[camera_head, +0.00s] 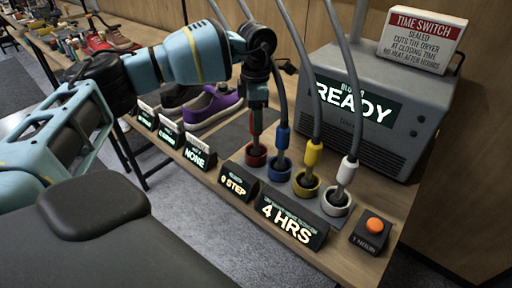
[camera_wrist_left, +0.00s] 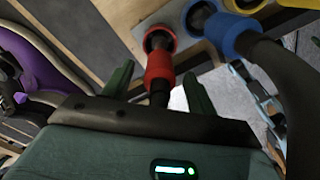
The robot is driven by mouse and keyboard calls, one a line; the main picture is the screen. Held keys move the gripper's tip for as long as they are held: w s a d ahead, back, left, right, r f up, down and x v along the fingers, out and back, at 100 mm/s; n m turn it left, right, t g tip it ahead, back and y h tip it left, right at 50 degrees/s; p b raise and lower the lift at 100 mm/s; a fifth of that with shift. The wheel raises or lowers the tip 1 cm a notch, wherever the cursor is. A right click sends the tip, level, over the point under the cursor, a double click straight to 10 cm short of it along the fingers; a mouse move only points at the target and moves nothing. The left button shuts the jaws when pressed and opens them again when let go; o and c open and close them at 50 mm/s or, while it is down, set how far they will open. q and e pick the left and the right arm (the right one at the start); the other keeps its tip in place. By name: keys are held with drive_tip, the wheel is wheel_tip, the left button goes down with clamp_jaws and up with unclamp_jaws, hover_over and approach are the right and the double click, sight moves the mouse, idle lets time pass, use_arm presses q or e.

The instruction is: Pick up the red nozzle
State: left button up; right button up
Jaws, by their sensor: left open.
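The red nozzle stands upright in its red-ringed holder (camera_head: 256,158), at the left end of the row of nozzles; in the head view my arm partly covers it. In the left wrist view the red collar of the red nozzle (camera_wrist_left: 160,68) shows clearly, with its dark hose running down toward the gripper. My left gripper (camera_head: 257,112) is directly above the holder, pointing down. In the left wrist view its two green fingers (camera_wrist_left: 158,84) are apart, one on each side of the red nozzle, with visible gaps. My right gripper is not in view.
The blue (camera_head: 282,140), yellow (camera_head: 313,155) and white (camera_head: 347,170) nozzles stand in holders to the right, hoses rising close by. A grey dryer (camera_head: 380,120) is behind. Signs (camera_head: 290,220) line the bench front. Purple sneakers (camera_head: 215,105) sit to the left.

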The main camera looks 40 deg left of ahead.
use_arm(q)
drive_tip(key=shift+c, duration=0.2)
clamp_jaws()
drive_tip(key=shift+r, duration=0.15)
